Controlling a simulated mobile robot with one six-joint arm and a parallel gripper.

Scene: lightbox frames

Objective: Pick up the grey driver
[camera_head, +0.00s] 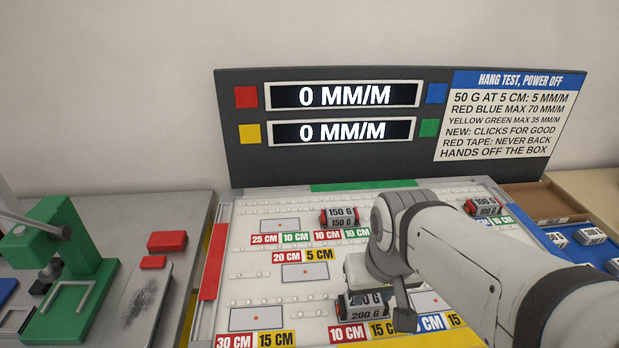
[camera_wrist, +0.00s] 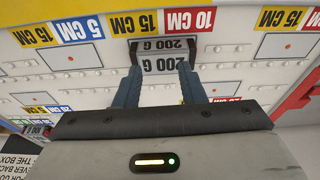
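I cannot pick out a grey driver in either view. My gripper (camera_wrist: 159,68) is open, its two blue-grey fingers apart and pointing toward a dark block marked 200 G (camera_wrist: 163,45). The pale 200 G face shows between the fingertips; I cannot tell whether they touch it. In the head view the same 200 G block (camera_head: 362,312) sits on the white board (camera_head: 262,204), partly hidden under my wrist. A 150 G block (camera_head: 341,218) with red ends and a 100 G block (camera_head: 484,207) stand farther back on the board.
A dark panel (camera_head: 400,158) with two 0 MM/M displays stands behind the board. A green press (camera_head: 75,255) and red blocks (camera_head: 166,241) are at the left. A blue tray (camera_head: 582,252) with small white blocks and an open brown box (camera_head: 552,199) are at the right.

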